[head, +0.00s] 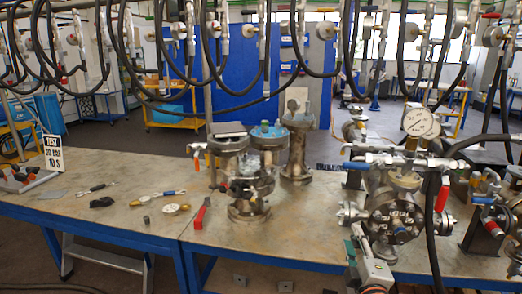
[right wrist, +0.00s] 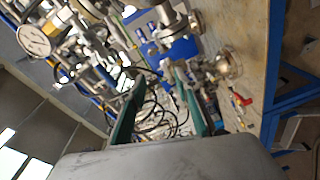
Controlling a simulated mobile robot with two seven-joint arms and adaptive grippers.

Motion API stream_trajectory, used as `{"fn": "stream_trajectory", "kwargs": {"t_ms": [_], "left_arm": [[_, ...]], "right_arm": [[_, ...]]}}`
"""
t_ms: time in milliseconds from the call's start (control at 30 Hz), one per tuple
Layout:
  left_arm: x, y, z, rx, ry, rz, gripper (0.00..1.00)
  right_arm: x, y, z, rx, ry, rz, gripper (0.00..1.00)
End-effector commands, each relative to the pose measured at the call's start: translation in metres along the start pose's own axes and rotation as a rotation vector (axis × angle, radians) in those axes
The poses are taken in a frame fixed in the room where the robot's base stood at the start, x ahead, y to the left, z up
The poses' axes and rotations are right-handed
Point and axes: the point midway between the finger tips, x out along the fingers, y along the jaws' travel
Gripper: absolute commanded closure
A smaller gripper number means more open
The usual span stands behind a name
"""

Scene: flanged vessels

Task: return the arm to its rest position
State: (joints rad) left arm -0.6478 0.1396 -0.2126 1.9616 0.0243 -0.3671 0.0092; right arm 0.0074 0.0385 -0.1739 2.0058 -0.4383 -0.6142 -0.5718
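My right gripper (head: 357,242) shows at the lower right of the head view, in front of the flanged vessel with the gauge (head: 395,215). In the right wrist view its two green fingers (right wrist: 160,76) stand apart with nothing between them, only distant hoses behind. The gripper is open and empty. Whether it touches the vessel cannot be told from the head view. My left gripper is not in view.
Several flanged vessels (head: 249,185) stand mid-table. A red-handled tool (head: 202,212), small gauges (head: 176,208) and a sign (head: 53,153) lie or stand on the blue-framed table (head: 120,215). Black hoses (head: 265,60) hang above.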

Motion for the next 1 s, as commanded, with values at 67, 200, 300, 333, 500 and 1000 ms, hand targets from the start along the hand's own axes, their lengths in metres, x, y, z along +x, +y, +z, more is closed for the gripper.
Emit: {"fn": "stream_trajectory", "kwargs": {"t_ms": [67, 200, 300, 333, 500, 1000], "left_arm": [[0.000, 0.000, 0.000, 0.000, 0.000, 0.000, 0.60], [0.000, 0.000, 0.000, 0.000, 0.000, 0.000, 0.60], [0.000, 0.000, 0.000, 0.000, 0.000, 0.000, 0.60], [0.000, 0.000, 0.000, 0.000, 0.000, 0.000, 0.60], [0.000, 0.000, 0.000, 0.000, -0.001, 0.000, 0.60], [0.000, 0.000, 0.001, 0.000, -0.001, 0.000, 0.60]], "right_arm": [[-0.026, -0.057, 0.008, 0.112, 0.014, -0.102, 0.68], [-0.077, -0.139, 0.021, 0.328, 0.012, -0.263, 0.68], [-0.122, -0.192, 0.029, 0.489, -0.013, -0.374, 0.68], [-0.136, -0.206, 0.032, 0.539, -0.025, -0.407, 0.68], [-0.216, -0.272, 0.044, 0.796, -0.112, -0.562, 0.68], [-0.286, -0.312, 0.053, 1.014, -0.218, -0.669, 0.68]]}}
